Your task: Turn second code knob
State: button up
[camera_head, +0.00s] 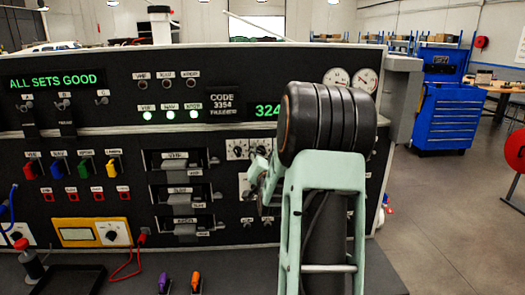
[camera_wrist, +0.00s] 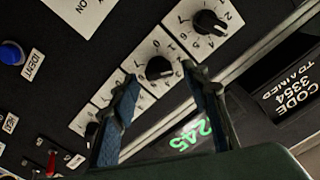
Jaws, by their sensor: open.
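A row of black code knobs on white dial plates runs along the dark panel in the wrist view. The end knob (camera_wrist: 208,22) is at the top; the second knob (camera_wrist: 158,68) from that end lies between the fingertips of my gripper (camera_wrist: 161,76). The fingers are apart, one on each side of it; contact cannot be told. Another knob (camera_wrist: 92,130) is partly hidden by the left finger. In the head view my gripper (camera_head: 260,172) is at the panel, partly covering the knobs. The code label (camera_head: 224,103) reads 3354.
A blue button (camera_wrist: 12,53) and a red switch (camera_wrist: 50,162) are on the panel in the wrist view. A blue tool cabinet (camera_head: 447,115) stands at right beyond open floor.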

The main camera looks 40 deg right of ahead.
jog(key=shift+w+d, duration=0.2)
jog(key=shift+w, duration=0.15)
grip_shut()
jog(key=shift+f+b, duration=0.1)
jog(key=shift+b, duration=0.3)
jog(key=m+b, duration=0.2)
jog(key=b, duration=0.1)
jog(key=shift+f+m+b, duration=0.15)
jog(key=shift+m+b, duration=0.15)
jog(key=shift+b, duration=0.1)
jog(key=m+b, duration=0.3)
jog(key=shift+d, duration=0.1)
jog(key=shift+m+b, duration=1)
jog(key=shift+b, duration=0.05)
jog(key=shift+r, duration=0.2)
